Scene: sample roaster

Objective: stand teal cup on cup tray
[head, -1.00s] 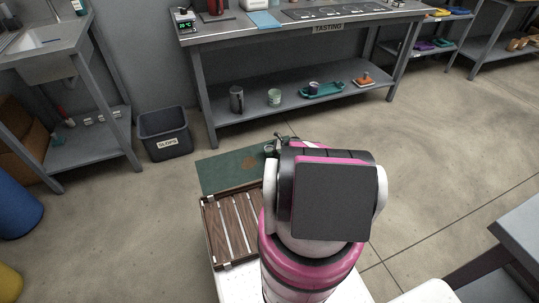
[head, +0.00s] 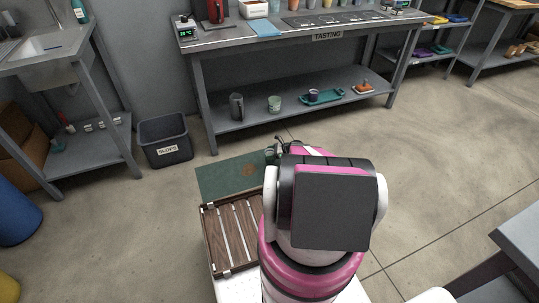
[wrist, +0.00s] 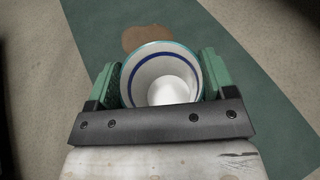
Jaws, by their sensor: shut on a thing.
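My gripper (wrist: 160,78) is shut on a cup (wrist: 168,88) with a teal rim, white inside and a dark blue ring. The wrist view looks down into the cup, between the green finger pads. It seems empty, and its outside is mostly hidden. In the head view my arm hides most of the gripper, above or beside the green mat. I cannot tell for sure which thing is the cup tray. A dark board with round marks (head: 335,19) lies on the tasting table, and a teal tray (head: 312,102) with a dark cup sits on its lower shelf.
A mug (head: 236,106) and a pale green cup (head: 274,103) stand below. A slops bin (head: 165,140) is at left. The floor between is clear.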

